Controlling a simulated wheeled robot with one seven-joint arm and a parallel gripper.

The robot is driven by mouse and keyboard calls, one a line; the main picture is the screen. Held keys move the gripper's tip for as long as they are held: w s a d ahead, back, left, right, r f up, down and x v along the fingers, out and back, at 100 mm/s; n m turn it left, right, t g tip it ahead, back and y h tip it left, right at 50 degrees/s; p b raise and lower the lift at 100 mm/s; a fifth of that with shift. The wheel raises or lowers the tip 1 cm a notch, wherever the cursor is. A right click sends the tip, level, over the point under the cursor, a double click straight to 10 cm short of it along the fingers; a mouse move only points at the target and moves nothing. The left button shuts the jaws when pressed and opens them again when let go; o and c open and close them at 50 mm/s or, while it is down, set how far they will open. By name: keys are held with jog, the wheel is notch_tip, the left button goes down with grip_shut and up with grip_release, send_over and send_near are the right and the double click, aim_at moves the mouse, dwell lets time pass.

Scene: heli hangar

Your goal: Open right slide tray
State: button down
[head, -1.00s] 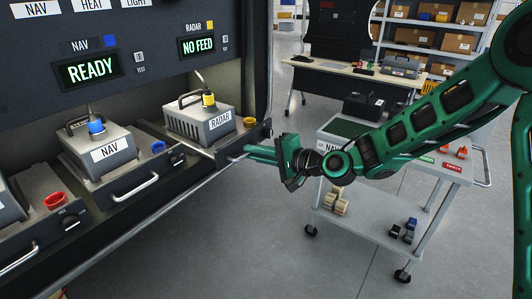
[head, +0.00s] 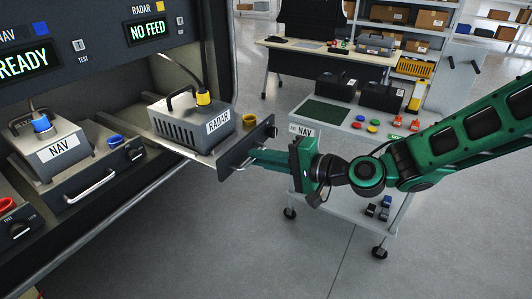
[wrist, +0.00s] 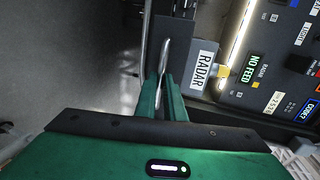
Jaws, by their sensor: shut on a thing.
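The right slide tray (head: 235,150) carries the grey RADAR box (head: 190,121) and sticks out from the rack toward the right. A cable with a yellow plug (head: 204,97) runs from the box up to the panel. My gripper (head: 248,162) is at the tray's dark front and shut on its handle. In the wrist view the green fingers (wrist: 164,98) close around the silver handle (wrist: 163,62), with the RADAR label beside it. My fingers partly hide the handle in the head view.
The NAV tray (head: 92,180) sits to the left. A white cart (head: 300,130) with buttons and cases stands behind my gripper to the right. A desk and shelves are at the back. The floor in front is clear.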

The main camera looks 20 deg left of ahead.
jog(key=shift+w+d+f, duration=0.15)
jog(key=shift+w+d, duration=0.1)
jog(key=shift+w, duration=0.05)
jog(key=c, duration=2)
grip_release()
jog(key=shift+o, duration=0.7)
jog(key=shift+s+a, duration=0.1)
jog(key=v, duration=1.1)
jog(key=shift+a+f, duration=0.1)
